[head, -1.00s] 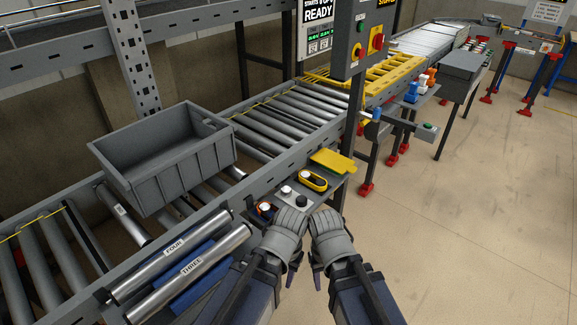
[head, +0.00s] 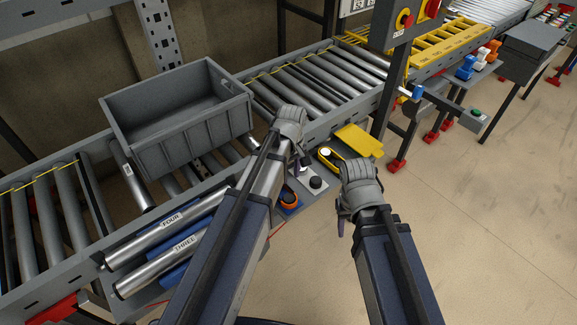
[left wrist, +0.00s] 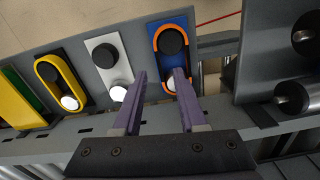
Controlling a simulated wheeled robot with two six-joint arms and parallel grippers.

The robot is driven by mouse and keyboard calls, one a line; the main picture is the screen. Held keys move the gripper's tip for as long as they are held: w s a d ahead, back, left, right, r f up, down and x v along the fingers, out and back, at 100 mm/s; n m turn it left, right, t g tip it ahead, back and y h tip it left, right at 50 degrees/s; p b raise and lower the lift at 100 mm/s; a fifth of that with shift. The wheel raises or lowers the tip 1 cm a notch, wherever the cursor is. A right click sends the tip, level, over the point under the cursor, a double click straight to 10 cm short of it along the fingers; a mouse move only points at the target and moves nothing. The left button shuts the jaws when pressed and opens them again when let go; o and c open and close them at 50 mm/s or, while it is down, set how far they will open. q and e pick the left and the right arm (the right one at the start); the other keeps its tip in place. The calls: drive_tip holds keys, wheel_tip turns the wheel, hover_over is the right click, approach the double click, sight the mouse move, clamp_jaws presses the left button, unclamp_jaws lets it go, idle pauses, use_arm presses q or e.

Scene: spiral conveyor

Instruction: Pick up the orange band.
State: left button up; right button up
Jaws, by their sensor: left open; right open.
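The orange band (left wrist: 158,57) is looped on a blue plate around a black knob and a white knob, in the left wrist view. In the head view the band (head: 289,206) lies at the front of the shelf beside the conveyor, partly hidden by my left arm. My left gripper (left wrist: 160,76) is open and empty. Its right finger overlaps the lower part of the band in the left wrist view and its left finger is over the gap beside the blue plate; contact cannot be told. My right gripper (head: 342,212) is open, right of the shelf.
A white plate with two knobs (left wrist: 108,68) sits between the orange band and a yellow band (left wrist: 41,75). A grey bin (head: 185,135) stands on the roller conveyor (head: 310,85). Rollers marked FOUR (head: 165,228) and THREE (head: 175,258) lie left of my left arm.

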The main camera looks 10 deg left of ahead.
sight(288, 187)
use_arm(q)
drive_tip(key=shift+w+a+n, duration=0.55)
drive_tip(key=shift+w+n, duration=0.15)
drive_tip(key=shift+w, duration=0.05)
drive_tip(key=shift+s, duration=0.1)
wheel_tip(288, 187, down, 8)
drive_tip(key=b, duration=0.8)
drive_tip(key=shift+r, duration=0.1)
clamp_jaws()
idle(1.4)
